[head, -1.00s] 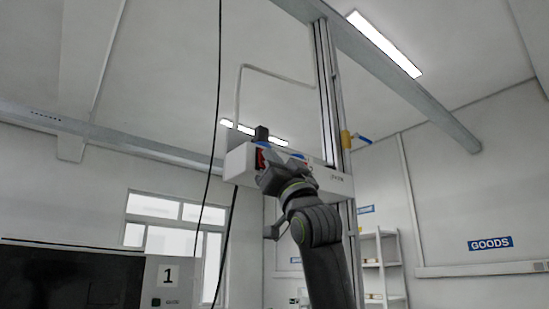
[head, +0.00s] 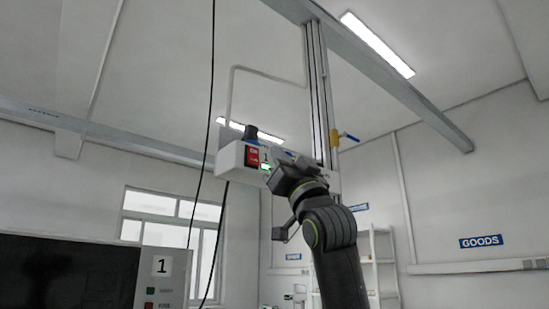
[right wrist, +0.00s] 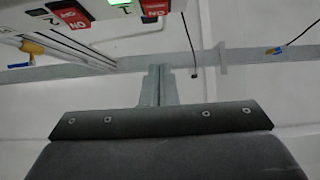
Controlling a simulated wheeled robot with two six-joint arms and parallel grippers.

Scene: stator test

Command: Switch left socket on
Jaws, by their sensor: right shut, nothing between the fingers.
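The white socket box (head: 228,160) hangs on a vertical rail. Its left red switch (head: 252,157) is uncovered at the box's left end, and a small green light (head: 265,167) glows beside it by the label 1. My right gripper (head: 284,168) is shut and empty, just right of that light, and covers the middle of the box. In the right wrist view the box is upside down at the top, with the left switch (right wrist: 155,8), another red switch (right wrist: 70,12) and the lit green light (right wrist: 120,2). Both switches carry ON lettering. My left gripper is out of view.
A dark plug (head: 251,133) stands on top of the box. Black cables (head: 206,130) hang to its left. A yellow and blue valve (head: 336,138) is on the rail. A panel marked 1 (head: 161,266) stands lower left beside a dark screen (head: 65,270).

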